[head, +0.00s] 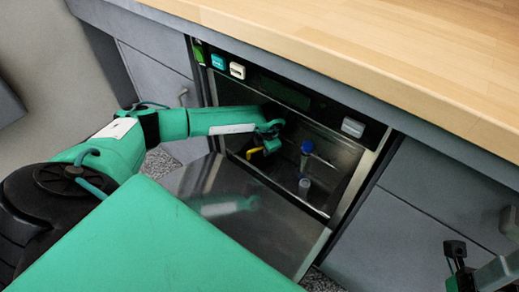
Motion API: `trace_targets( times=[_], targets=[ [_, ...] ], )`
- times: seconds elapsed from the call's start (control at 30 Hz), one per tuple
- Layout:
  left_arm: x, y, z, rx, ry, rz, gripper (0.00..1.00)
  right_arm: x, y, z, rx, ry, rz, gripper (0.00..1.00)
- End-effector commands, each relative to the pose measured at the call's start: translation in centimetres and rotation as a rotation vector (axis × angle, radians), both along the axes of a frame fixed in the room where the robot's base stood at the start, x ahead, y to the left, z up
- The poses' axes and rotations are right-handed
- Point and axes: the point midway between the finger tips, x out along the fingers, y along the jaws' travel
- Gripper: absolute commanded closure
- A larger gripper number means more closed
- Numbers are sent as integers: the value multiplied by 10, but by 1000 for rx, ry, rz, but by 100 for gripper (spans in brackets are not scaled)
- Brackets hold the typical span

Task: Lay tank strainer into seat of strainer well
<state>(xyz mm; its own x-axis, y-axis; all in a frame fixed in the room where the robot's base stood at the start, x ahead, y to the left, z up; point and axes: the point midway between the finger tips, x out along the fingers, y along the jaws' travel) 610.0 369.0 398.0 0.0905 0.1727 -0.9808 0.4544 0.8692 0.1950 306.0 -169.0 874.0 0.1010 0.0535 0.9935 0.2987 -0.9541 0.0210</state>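My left gripper (268,138) reaches from the left into the open cavity of the built-in washer. A small yellow part (255,152) shows right at its fingertips; I cannot tell whether the fingers are shut on it or whether it belongs to the strainer. A blue-topped upright piece (306,148) and a short pale cylinder (304,186) stand to the right inside the cavity. I cannot pick out the strainer well or its seat for sure. My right gripper (456,255) is at the lower right, outside the washer, far from these things; its fingers are small and dark.
The washer's metal door (265,225) is folded down in front of the cavity. A wooden worktop (390,50) runs above. Grey cabinets (425,220) flank the washer. The control strip carries a teal button (218,62) and white ones (237,70).

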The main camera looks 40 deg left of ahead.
Motion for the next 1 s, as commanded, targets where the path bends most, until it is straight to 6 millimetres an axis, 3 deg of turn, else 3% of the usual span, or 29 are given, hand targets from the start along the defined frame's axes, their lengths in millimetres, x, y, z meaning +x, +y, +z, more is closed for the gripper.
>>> trace_targets(
  times=[0.47,1.0],
  targets=[
    [0,0,2,0,0,0,100,1,0,1,-2,2,-2,28],
    [0,0,28,0,0,0,100,0,0,23,-1,2,-1,28]
  ],
)
